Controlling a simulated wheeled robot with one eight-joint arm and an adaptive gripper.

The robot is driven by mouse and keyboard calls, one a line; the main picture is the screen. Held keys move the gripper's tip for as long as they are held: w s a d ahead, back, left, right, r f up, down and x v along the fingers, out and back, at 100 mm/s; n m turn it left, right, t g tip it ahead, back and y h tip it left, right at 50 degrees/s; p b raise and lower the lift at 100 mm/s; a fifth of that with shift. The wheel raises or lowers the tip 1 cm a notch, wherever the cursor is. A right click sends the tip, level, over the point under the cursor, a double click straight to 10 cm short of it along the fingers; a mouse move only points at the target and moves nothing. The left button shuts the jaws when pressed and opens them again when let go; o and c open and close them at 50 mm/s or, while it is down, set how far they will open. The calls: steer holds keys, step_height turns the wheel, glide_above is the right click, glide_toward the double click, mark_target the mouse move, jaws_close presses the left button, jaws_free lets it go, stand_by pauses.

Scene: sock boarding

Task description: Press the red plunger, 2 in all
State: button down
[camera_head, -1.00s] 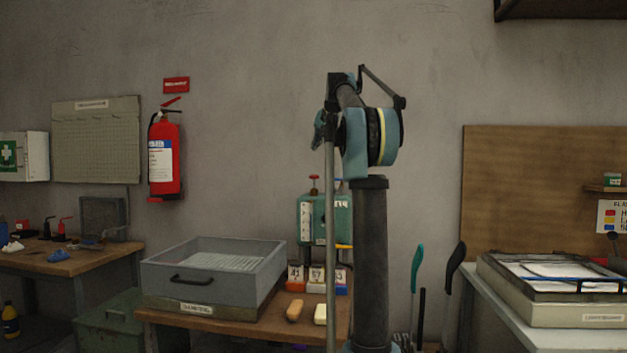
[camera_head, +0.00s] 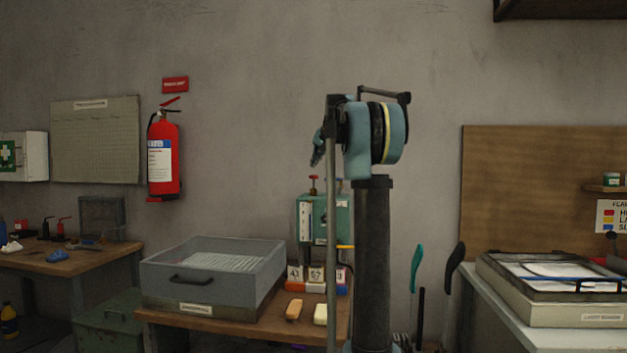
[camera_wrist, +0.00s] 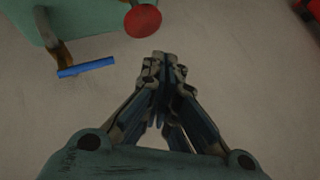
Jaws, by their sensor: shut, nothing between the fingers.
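The red plunger (camera_head: 313,179) is a small red knob on a short stem on top of a green box-shaped machine (camera_head: 305,208) at the back of the middle table. In the wrist view the plunger's round red top (camera_wrist: 143,20) shows at the upper middle, beside the green machine body (camera_wrist: 85,14). My gripper (camera_wrist: 163,60) is shut and empty, its tips just below and right of the plunger in that view, apart from it. In the head view my gripper (camera_head: 317,154) is partly hidden behind my arm, above the plunger. My arm also covers the machine's right part.
A grey tray (camera_head: 212,285) stands left of the machine on the wooden table. Number blocks (camera_head: 315,276), an orange block (camera_head: 294,309) and a pale block (camera_head: 320,313) lie in front of it. A fire extinguisher (camera_head: 163,160) hangs on the wall.

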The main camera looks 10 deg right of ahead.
steer(key=shift+f, duration=0.8)
steer(key=shift+s+f, duration=0.1)
steer(key=shift+f, duration=1.9)
stand_by(3.0)
steer(key=shift+r, duration=2.05)
steer(key=shift+r, duration=2.55)
